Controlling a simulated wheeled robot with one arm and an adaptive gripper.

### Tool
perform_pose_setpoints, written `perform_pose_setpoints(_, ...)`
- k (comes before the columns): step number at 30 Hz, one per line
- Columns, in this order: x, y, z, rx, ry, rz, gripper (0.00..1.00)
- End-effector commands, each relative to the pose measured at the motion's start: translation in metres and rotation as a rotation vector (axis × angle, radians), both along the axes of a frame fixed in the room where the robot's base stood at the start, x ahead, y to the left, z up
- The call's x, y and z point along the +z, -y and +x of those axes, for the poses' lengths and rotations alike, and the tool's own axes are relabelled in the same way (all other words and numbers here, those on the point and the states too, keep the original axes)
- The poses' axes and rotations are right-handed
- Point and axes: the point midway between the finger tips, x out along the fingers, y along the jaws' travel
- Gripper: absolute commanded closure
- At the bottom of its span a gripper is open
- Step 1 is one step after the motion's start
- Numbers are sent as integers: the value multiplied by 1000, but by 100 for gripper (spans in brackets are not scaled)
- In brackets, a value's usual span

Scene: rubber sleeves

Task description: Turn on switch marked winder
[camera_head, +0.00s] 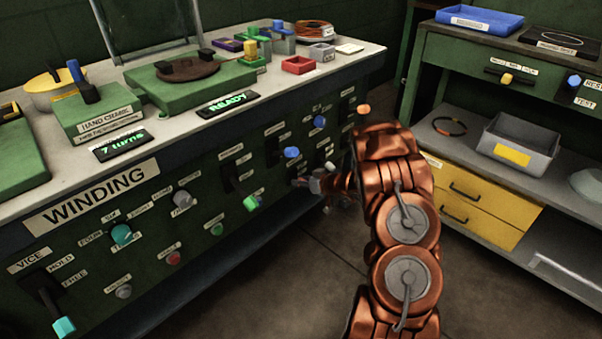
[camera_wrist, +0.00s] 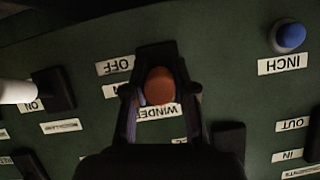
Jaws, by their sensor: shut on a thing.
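In the wrist view the panel labels appear upside down. A switch with an orange round knob (camera_wrist: 159,86) stands on a black plate, beside a label reading WINDER (camera_wrist: 160,111) and a label reading OFF (camera_wrist: 115,65). My gripper (camera_wrist: 158,92) is shut on this knob, one finger on each side. The knob is seen nearly end-on, so I cannot tell which way the lever is set. In the head view my gripper (camera_head: 302,182) is at the front of the green panel, and the held knob cannot be made out there.
Close by in the wrist view are a white-handled lever (camera_wrist: 18,92) at left and a blue INCH button (camera_wrist: 289,36) at upper right. In the head view the panel also bears a green-knobbed lever (camera_head: 250,203) and a blue knob (camera_head: 291,152). The floor (camera_head: 290,275) below is clear.

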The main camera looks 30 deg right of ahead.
Motion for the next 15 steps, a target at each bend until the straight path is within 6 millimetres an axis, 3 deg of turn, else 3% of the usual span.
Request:
perform_pose_setpoints(1, 8, -1, 0, 2, -19, -1, 100)
perform_pose_setpoints(15, 12, -2, 1, 3, -173, -37, 100)
